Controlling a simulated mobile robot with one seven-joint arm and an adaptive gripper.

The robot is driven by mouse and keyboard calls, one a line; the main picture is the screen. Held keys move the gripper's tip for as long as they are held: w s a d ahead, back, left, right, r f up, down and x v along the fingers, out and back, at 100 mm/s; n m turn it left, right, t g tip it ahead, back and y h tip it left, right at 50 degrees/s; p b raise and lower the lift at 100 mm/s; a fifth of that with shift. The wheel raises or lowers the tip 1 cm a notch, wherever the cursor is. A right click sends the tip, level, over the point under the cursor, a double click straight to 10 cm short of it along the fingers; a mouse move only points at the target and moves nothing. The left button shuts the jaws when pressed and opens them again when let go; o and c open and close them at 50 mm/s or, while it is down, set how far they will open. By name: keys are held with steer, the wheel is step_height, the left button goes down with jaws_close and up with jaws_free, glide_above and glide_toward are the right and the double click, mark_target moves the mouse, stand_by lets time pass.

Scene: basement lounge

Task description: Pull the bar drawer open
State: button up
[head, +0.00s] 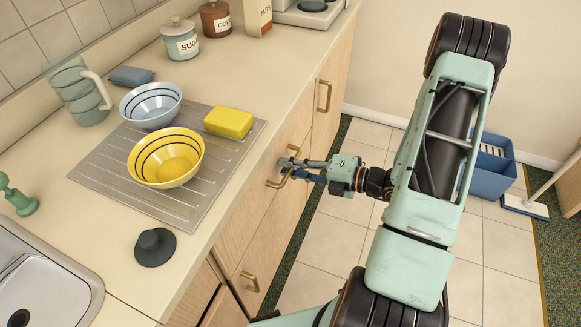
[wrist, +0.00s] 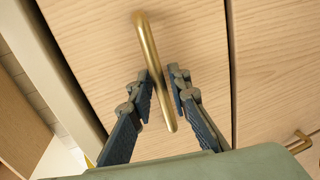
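The bar drawer's pale wood front (head: 246,216) sits below the counter edge and looks flush with the cabinet. Its brass bar handle (head: 274,184) also shows in the wrist view (wrist: 152,60). My gripper (head: 288,170) reaches the handle from the right. In the wrist view its two fingers (wrist: 161,76) stand apart, one on each side of the handle bar. A gap shows beside the bar, so the gripper looks open around it, not closed on it. Whether a finger touches the bar is unclear.
Other brass handles sit to the right (head: 324,95) and below (head: 250,281). The counter holds a yellow bowl (head: 166,158), a blue bowl (head: 151,105), a yellow sponge (head: 229,122) and a sink (head: 40,280).

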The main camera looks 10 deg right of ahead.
steer(key=shift+c, duration=0.2)
jaws_close()
steer(key=shift+d, duration=0.1)
